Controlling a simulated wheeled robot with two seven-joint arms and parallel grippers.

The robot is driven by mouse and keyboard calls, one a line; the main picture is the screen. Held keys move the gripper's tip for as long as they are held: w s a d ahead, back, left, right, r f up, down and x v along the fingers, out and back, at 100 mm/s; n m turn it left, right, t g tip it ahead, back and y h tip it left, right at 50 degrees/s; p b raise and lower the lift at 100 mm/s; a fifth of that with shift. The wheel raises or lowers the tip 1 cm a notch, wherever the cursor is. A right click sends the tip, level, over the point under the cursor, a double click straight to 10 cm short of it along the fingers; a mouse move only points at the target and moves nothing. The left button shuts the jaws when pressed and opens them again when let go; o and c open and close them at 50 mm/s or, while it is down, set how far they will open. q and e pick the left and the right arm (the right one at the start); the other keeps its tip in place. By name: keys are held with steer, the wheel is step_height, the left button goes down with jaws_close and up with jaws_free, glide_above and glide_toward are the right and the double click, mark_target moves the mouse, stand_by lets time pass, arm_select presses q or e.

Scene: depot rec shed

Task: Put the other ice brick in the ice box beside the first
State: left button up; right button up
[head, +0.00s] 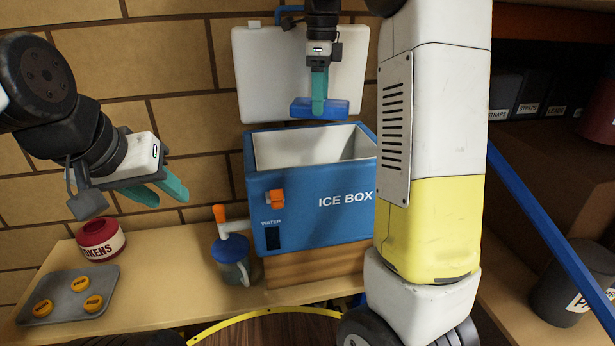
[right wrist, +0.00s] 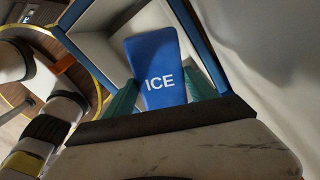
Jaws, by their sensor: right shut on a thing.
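The ice box (head: 290,185) is a blue chest with a white inside. Its white lid (head: 255,75) stands open behind it. My right gripper (head: 319,108) hangs over the box opening, shut on a blue ice brick (head: 334,108). In the right wrist view the ice brick (right wrist: 160,68) shows its "ICE" label between the teal fingers, with the box's white inside behind it. The inner floor of the box is hidden, so I see no first brick. My left gripper (head: 160,190) is empty, its teal fingers apart, left of the box.
A blue-lidded jug (head: 231,258) stands below the orange tap (head: 274,198). A red token pot (head: 100,240) and a grey tray (head: 68,309) with yellow tokens sit at the left of the bench. My right arm hides the box's right end. Bare bench lies between tray and jug.

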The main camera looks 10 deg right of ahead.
steer(key=f, duration=1.6)
steer(key=shift+s, duration=0.3)
steer(key=shift+f, duration=0.35)
steer(key=shift+f, duration=0.1)
steer(key=o, duration=1.8)
steer(key=shift+f, duration=0.1)
steer(key=shift+c, duration=0.2)
